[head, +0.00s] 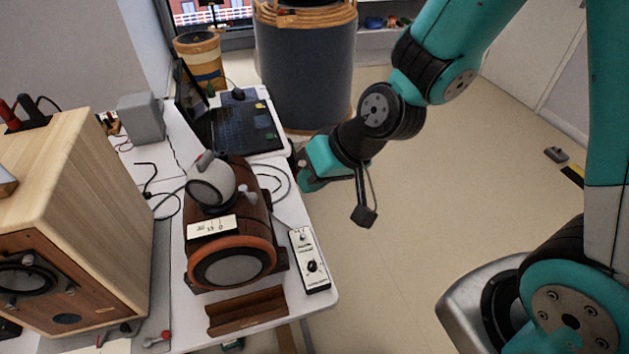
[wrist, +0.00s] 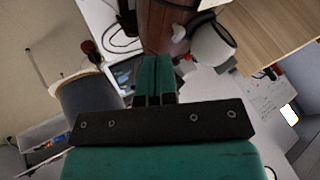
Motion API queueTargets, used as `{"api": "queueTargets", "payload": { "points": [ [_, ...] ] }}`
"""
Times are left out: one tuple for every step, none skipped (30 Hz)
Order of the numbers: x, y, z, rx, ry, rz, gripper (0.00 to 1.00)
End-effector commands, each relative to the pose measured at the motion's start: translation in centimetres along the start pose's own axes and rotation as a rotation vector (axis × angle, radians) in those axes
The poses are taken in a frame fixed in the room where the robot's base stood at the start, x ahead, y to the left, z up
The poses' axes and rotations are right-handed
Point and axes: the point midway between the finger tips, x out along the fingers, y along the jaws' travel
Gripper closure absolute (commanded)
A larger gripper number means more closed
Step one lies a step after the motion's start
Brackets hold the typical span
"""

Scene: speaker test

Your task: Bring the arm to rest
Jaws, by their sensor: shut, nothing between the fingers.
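My teal arm reaches in from the upper right of the head view and bends down at its dark wrist joints. My gripper (head: 312,178) hangs beside the right edge of the white table (head: 318,283), near the laptop (head: 247,128). Its fingertips are hard to make out there. In the wrist view my gripper (wrist: 155,62) shows its two teal fingers together, with nothing between them. The brown wooden barrel-shaped speaker (wrist: 163,25) lies beyond the fingertips in that view.
The barrel speaker (head: 229,247) carries a white ball-shaped unit (head: 211,185). A small control box (head: 309,262) lies at the table edge. A large wooden speaker cabinet (head: 110,180) stands left. A grey drum (head: 305,75) stands behind.

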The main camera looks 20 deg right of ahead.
Motion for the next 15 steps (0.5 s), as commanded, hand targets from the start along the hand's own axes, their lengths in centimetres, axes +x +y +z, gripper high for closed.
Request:
{"api": "queueTargets", "payload": {
  "points": [
    [-0.2, 0.0, 0.1, -0.001, 0.003, 0.0, 1.0],
    [-0.3, -0.1, 0.1, -0.002, 0.001, 0.0, 1.0],
    [-0.5, -0.1, 0.1, -0.002, 0.001, 0.0, 1.0],
    [-0.6, -0.1, 0.2, -0.002, 0.001, 0.0, 1.0],
    [-0.7, -0.2, 0.2, -0.001, 0.0, 0.0, 1.0],
    [-0.8, -0.2, 0.2, -0.001, 0.0, 0.001, 1.0],
    [-0.8, -0.2, 0.2, -0.001, -0.001, 0.0, 1.0],
    [-0.8, -0.2, 0.2, -0.001, -0.001, 0.0, 1.0],
    [-0.9, -0.3, 0.2, -0.003, -0.003, 0.0, 1.0],
    [-1.1, -0.5, 0.2, -0.007, -0.006, -0.002, 1.0],
    [-1.3, -0.7, 0.2, -0.014, -0.011, -0.004, 1.0],
    [-1.9, -1.2, 0.3, -0.029, -0.024, -0.008, 1.0],
    [-2.5, -1.7, 0.5, -0.045, -0.037, -0.012, 1.0],
    [-3.2, -2.3, 0.6, -0.063, -0.053, -0.016, 1.0],
    [-4.3, -3.1, 1.0, -0.092, -0.081, -0.021, 1.0]
  ]
}}
